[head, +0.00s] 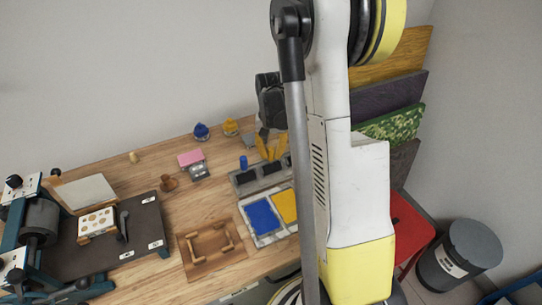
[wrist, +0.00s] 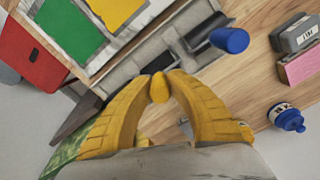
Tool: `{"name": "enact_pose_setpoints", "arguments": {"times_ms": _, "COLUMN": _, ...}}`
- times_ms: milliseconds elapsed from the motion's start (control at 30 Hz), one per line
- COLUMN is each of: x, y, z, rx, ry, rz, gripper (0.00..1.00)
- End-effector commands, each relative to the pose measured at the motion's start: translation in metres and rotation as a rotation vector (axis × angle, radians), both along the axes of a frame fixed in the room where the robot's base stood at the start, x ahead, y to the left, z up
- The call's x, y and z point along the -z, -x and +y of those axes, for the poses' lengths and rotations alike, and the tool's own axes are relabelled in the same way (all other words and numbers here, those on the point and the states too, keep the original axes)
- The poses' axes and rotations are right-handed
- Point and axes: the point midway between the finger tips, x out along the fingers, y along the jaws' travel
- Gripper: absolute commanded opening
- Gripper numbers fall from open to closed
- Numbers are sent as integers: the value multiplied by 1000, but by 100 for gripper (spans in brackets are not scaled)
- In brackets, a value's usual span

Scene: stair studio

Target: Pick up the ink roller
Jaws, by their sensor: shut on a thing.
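My gripper (head: 270,155) is over the grey rack at the back of the bench, its yellow fingers pointing down. In the wrist view my gripper (wrist: 160,76) has its fingertips closed on a small rounded yellow piece (wrist: 160,90), which looks like the handle end of the ink roller. The grey rack (wrist: 121,76) lies just beyond the fingertips. A second handle, blue (wrist: 230,40), stands in the rack beside my gripper and also shows in the head view (head: 243,162).
An ink tray with blue (head: 262,218) and yellow areas lies in front of the rack. A wooden tray (head: 212,250) and a press are further left. Boards lean at the right.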

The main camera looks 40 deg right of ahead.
Motion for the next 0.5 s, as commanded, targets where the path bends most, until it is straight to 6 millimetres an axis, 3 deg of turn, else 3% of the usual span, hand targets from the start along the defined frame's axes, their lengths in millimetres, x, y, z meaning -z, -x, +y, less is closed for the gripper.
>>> {"name": "enact_pose_setpoints", "arguments": {"times_ms": 233, "x": -15, "y": 0, "z": 0, "rx": 0, "ry": 0, "rz": 0, "gripper": 0}}
{"name": "enact_pose_setpoints", "arguments": {"times_ms": 400, "x": -48, "y": 1, "z": 0, "rx": 0, "ry": 0, "rz": 0, "gripper": 0}}
{"name": "enact_pose_setpoints", "arguments": {"times_ms": 500, "x": -59, "y": 27, "z": 1, "rx": 2, "ry": 0, "rz": 0, "gripper": 0}}
